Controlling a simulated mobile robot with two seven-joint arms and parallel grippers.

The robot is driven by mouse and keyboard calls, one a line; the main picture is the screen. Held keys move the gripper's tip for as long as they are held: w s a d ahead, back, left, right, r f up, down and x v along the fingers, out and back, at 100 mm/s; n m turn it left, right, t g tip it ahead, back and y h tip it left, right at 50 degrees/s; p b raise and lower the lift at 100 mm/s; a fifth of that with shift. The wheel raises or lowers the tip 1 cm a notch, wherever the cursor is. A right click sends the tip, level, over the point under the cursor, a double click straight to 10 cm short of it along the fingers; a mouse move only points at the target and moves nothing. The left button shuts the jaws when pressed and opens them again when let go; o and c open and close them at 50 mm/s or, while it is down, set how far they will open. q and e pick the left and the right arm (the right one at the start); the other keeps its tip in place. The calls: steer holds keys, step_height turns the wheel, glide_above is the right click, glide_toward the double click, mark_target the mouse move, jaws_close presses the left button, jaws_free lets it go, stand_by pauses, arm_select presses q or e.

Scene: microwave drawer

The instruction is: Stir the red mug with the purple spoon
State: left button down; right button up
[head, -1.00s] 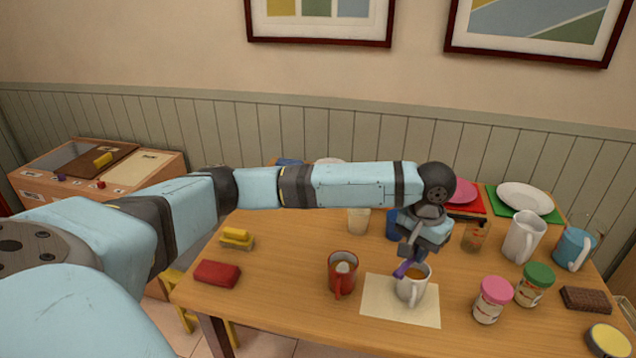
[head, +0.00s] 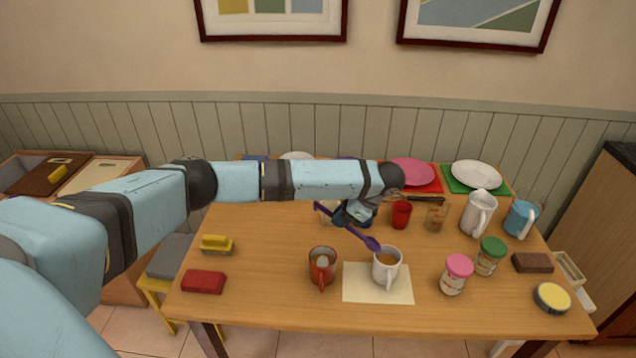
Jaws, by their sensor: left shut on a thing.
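The red mug (head: 316,273) stands on the table left of a cream mat, its handle toward the front; something pale shows inside it. My left gripper (head: 351,217) is above the table, behind and between the red mug and a white mug. It is shut on the purple spoon (head: 361,237). The spoon slants down to the right, with its bowl at the back left of the white mug's rim; I cannot tell if they touch. The white mug (head: 384,272) holds brown liquid and stands on the mat (head: 359,292). My right gripper is not in view.
A pink-lidded jar (head: 456,276) and a green-lidded jar (head: 488,258) stand right of the mat. A red block (head: 203,282) and a yellow brush (head: 217,245) lie at the left. A red cup (head: 401,215) and white pitcher (head: 479,213) stand behind. The table's front strip is clear.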

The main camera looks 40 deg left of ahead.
mark_target(319, 203)
arm_select(q)
steer(key=a+m+t+y+p, duration=0.1)
steer(key=a+r+m+t+y+p, duration=0.1)
steer(key=m, duration=0.1)
steer(key=shift+r+m+y, duration=0.1)
steer(key=shift+m+y, duration=0.2)
steer(key=s+a+r+m+t+y+p, duration=0.1)
steer(key=a+r+m+t+y+p, duration=0.25)
steer(key=m+t+p, duration=0.3)
steer(key=shift+t+h, duration=0.25)
steer(key=shift+t, duration=0.3)
steer(key=a+f+b, duration=0.1)
steer(key=b, duration=0.1)
steer(key=w+a+f+b, duration=0.1)
steer(key=f+b, duration=0.1)
steer(key=b, duration=0.1)
steer(key=shift+a+f, duration=0.1)
steer(key=shift+a, duration=0.2)
steer(key=shift+s+d+f+b, duration=0.25)
steer(key=shift+f+b, duration=0.2)
steer(key=shift+f, duration=0.9)
steer(key=shift+s+d+f+b, duration=0.1)
steer(key=shift+d+f+b, duration=0.25)
steer(key=shift+f, duration=0.95)
steer(key=shift+s+d+f+b, duration=0.25)
steer(key=shift+f+b, duration=0.25)
steer(key=shift+f, duration=0.85)
